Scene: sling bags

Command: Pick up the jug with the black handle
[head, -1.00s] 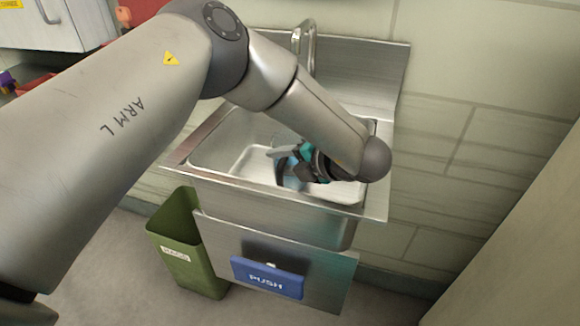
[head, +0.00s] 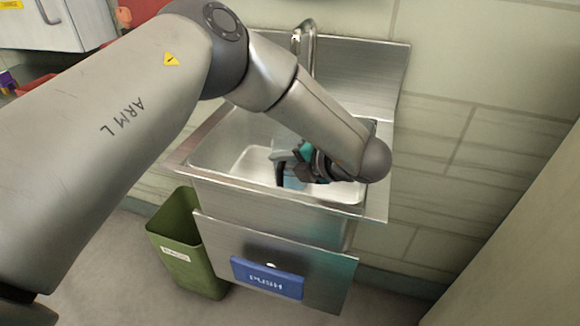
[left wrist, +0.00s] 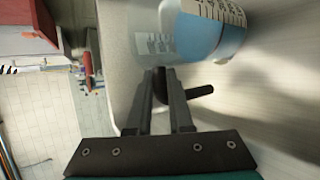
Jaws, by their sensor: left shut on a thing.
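The jug is clear, with dark scale marks and a blue lower part; it fills the top of the left wrist view (left wrist: 210,35). Its black handle (left wrist: 201,91) sticks out to the right of my fingers. My left gripper (left wrist: 166,78) is shut on the handle, its two fingers close together. In the head view my left gripper (head: 287,163) is down inside the sink basin, and the jug shows only as a small bluish patch (head: 293,179) beside the fingers. My wrist hides part of it. My right gripper is not in view.
The steel sink (head: 232,150) surrounds the gripper, with its raised front rim close by. A tap (head: 305,45) stands at the back. A green bin (head: 188,250) is below left, and a blue push plate (head: 267,278) is on the sink front.

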